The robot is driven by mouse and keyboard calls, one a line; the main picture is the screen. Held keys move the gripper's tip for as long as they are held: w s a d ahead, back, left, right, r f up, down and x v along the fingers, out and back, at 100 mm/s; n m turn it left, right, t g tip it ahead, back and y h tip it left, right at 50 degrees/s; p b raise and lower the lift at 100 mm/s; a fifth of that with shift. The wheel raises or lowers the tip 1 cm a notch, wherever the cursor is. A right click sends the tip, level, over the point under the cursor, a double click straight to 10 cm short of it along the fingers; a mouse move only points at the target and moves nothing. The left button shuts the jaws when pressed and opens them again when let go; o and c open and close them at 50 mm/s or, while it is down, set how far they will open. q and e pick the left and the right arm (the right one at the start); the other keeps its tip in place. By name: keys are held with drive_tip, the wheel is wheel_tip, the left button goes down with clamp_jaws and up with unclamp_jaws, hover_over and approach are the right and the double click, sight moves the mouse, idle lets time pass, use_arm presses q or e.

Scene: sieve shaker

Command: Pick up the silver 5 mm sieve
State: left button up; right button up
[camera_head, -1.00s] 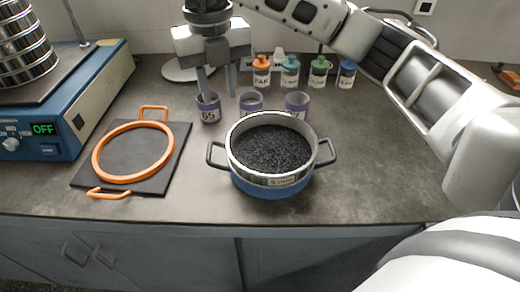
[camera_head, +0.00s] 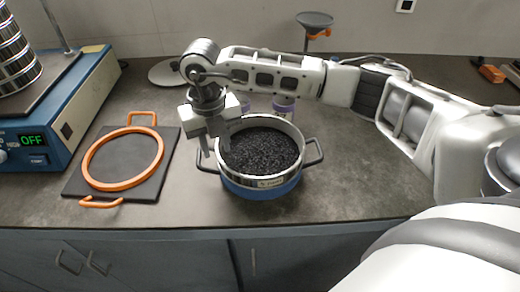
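The silver sieve (camera_head: 236,176) has a dark handle on each side and is full of dark grains. It sits on a blue pan (camera_head: 262,191) on the counter. My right gripper (camera_head: 213,150) points down at the sieve's left side, close to the left handle. Its fingers look apart, with one partly in front of the sieve. Whether they touch the handle or rim cannot be told. My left gripper is not in view.
An orange ring with handles (camera_head: 88,160) lies on a dark square plate (camera_head: 72,185) to the left. The blue shaker (camera_head: 85,95) with an OFF display stands at far left. Purple cups (camera_head: 284,106) are partly hidden behind my arm. The front counter is clear.

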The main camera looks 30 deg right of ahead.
drive_tip(key=shift+f, duration=1.3)
clamp_jaws()
drive_tip(key=shift+r, duration=0.2)
